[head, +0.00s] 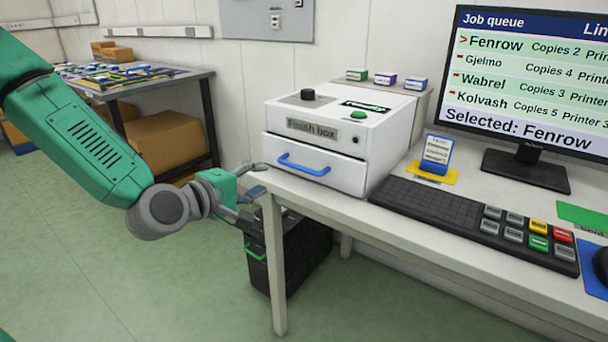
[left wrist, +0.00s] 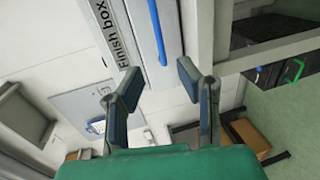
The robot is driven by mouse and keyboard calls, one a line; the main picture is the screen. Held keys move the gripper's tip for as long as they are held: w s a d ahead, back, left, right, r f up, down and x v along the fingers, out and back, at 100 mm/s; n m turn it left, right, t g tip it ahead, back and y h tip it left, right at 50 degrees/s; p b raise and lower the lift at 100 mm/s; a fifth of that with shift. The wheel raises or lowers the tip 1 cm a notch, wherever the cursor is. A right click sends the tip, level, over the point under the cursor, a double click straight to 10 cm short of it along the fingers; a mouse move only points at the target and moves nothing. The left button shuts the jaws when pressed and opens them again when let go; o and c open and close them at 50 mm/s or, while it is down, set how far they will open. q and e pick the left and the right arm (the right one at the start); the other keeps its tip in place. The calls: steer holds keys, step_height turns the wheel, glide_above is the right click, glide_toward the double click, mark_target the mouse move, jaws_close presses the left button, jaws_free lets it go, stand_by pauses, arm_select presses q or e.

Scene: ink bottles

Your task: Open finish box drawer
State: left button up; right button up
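The finish box (head: 345,130) is a white box on the desk with a "Finish box" label. Its front drawer (head: 318,172) looks shut and has a blue bar handle (head: 303,165). My left gripper (head: 262,178) is by the desk's left edge, left of and a little below the handle, apart from it. In the left wrist view my left gripper (left wrist: 157,88) is open with nothing between its fingers. The blue handle (left wrist: 157,32) lies ahead of the fingertips there, beside the "Finish box" label. My right gripper is in neither view.
The white desk (head: 380,217) holds a keyboard (head: 430,205), a monitor (head: 530,75) and a small blue-and-white card holder (head: 437,155). Small ink boxes (head: 385,79) stand behind the finish box. A black bin (head: 290,250) is under the desk.

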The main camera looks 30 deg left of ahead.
mark_target(296, 168)
arm_select(q)
steer(key=b+x, duration=0.1)
steer(key=x, duration=0.3)
steer(key=b+x, duration=0.1)
steer(key=x, duration=0.3)
steer(key=d+b+x, duration=0.1)
steer(key=x, duration=0.3)
steer(key=shift+b, duration=0.3)
steer(key=shift+w+a+f, duration=0.1)
steer(key=shift+w+a, duration=0.2)
steer(key=shift+w, duration=0.1)
steer(key=shift+d, duration=0.2)
steer(key=shift+c, duration=0.5)
steer(key=shift+d, duration=0.1)
jaws_close()
